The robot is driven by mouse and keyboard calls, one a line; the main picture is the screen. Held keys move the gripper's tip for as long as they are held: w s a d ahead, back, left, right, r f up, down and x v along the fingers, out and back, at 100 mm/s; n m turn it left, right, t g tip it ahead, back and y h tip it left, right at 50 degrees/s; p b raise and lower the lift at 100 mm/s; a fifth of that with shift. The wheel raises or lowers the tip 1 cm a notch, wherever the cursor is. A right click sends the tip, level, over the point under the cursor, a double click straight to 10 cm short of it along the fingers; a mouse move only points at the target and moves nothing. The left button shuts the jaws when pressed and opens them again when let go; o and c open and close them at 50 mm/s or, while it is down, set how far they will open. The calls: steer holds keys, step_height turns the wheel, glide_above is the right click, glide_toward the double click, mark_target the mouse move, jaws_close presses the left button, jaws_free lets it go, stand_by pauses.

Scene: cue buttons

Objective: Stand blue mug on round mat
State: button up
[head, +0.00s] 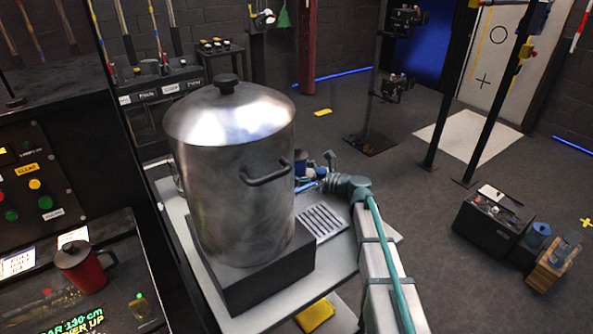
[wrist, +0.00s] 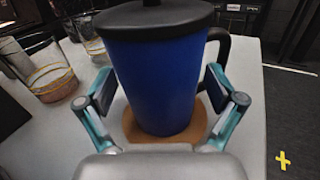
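The blue mug (wrist: 157,85) has a black lid and a dark handle on its right side. In the wrist view it stands upright between the two fingers of my gripper (wrist: 163,95). The round orange-brown mat (wrist: 132,126) shows around and below the mug's base. The mug looks to be over the mat, but whether its base fully rests there is hard to tell. The fingers flank the mug closely; whether the pads press on it is unclear. In the head view my gripper (head: 322,184) is beyond the big pot, which hides much of that spot.
A large lidded steel pot (head: 236,160) stands on a dark block on the pale table (head: 275,313). Clear glasses (wrist: 45,70) stand left of the mug. A red mug (head: 82,270) sits on the console at left. A dark box (head: 492,222) is on the floor.

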steer(key=shift+r, duration=0.2)
steer(key=b+v, duration=0.1)
steer(key=v, duration=1.1)
